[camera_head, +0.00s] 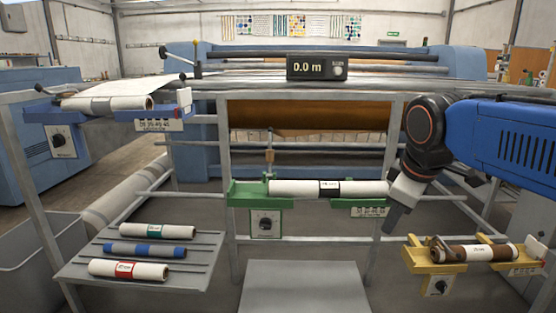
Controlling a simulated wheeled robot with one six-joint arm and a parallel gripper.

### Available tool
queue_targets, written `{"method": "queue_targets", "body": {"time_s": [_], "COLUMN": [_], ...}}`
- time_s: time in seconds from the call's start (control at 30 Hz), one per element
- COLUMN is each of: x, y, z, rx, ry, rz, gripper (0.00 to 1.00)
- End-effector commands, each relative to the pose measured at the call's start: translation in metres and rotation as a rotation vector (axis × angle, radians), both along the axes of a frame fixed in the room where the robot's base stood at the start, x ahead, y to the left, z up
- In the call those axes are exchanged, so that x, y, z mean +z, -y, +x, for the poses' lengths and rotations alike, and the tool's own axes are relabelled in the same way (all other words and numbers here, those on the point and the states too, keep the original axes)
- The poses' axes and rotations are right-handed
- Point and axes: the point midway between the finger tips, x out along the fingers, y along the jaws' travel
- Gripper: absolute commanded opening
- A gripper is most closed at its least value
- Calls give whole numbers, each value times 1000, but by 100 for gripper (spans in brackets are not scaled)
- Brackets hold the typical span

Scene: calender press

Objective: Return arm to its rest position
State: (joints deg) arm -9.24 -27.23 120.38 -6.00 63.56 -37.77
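My arm, blue with a dark grey wrist, reaches in from the right edge. My gripper (394,215) points down and slightly left, just right of the green holder (248,192). Its dark fingertips overlap in this view, so I cannot tell whether it is open or shut. No object shows at its fingertips. A white roll with a black band (290,187) lies across the green holder; its right end is beside the gripper, and I cannot tell whether they touch.
A yellow holder (421,263) with a brown-and-white roll (478,253) stands low right. A blue holder (180,104) with a roll (80,103) is upper left. Several rolls lie on a grey shelf (205,262). A display (317,67) reads 0.0 m. Metal frame bars surround my arm.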

Motion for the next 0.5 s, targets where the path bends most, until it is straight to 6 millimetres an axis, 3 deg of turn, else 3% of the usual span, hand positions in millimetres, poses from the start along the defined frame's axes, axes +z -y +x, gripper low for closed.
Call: {"method": "queue_targets", "body": {"time_s": [0.1, 0.3, 0.5], "x": [-37, -100, -144], "y": [15, 29, 35], "z": [-41, -100, -136], "rx": [-189, -499, -707], "ry": [2, 5, 8], "rz": [91, 240, 339], "gripper": [31, 31, 31]}}
